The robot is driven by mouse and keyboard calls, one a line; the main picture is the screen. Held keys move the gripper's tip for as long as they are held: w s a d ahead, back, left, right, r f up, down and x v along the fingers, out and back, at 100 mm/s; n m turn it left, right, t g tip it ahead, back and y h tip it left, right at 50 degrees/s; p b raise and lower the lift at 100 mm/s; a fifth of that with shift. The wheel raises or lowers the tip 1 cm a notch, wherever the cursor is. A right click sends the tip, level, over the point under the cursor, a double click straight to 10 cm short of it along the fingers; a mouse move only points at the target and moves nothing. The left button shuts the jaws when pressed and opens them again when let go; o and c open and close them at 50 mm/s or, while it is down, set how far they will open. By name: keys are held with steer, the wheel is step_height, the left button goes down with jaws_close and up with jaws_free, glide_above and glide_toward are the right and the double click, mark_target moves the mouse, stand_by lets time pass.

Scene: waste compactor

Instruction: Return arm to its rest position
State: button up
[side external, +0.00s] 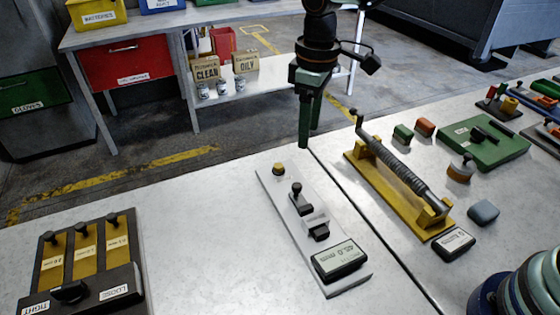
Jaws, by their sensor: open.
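My gripper (309,118) hangs from the top of the side external view with its green fingers pointing down. It is open and holds nothing that I can see. The fingers are seen nearly edge-on, so the gap between them is hard to make out. Their tips are near the far edge of the metal table (210,215), beyond the grey gauge plate (315,230). The upper part of my arm is cut off by the top edge of the picture.
The gauge plate carries knobs and a display (338,261). Right of it is a yellow stand (390,185) with a ribbed bar. A green tray (485,140) and small blocks lie farther right. A yellow-slotted black block (80,260) stands front left. Between block and plate the table is clear.

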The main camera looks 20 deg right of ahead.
steer(key=s+d+r+m+t, duration=0.1)
steer(key=s+d+r+m, duration=0.1)
steer(key=d+r, duration=0.3)
steer(key=s+d+r+m+t, duration=0.1)
steer(key=s+d+r+m, duration=0.15)
steer(key=d, duration=0.35)
steer(key=s+d+m+t, duration=0.3)
steer(key=s+d+m, duration=0.1)
steer(key=s+d, duration=0.4)
steer(key=shift+s+d+f, duration=0.4)
steer(key=shift+d+f, duration=0.05)
steer(key=shift+d, duration=0.15)
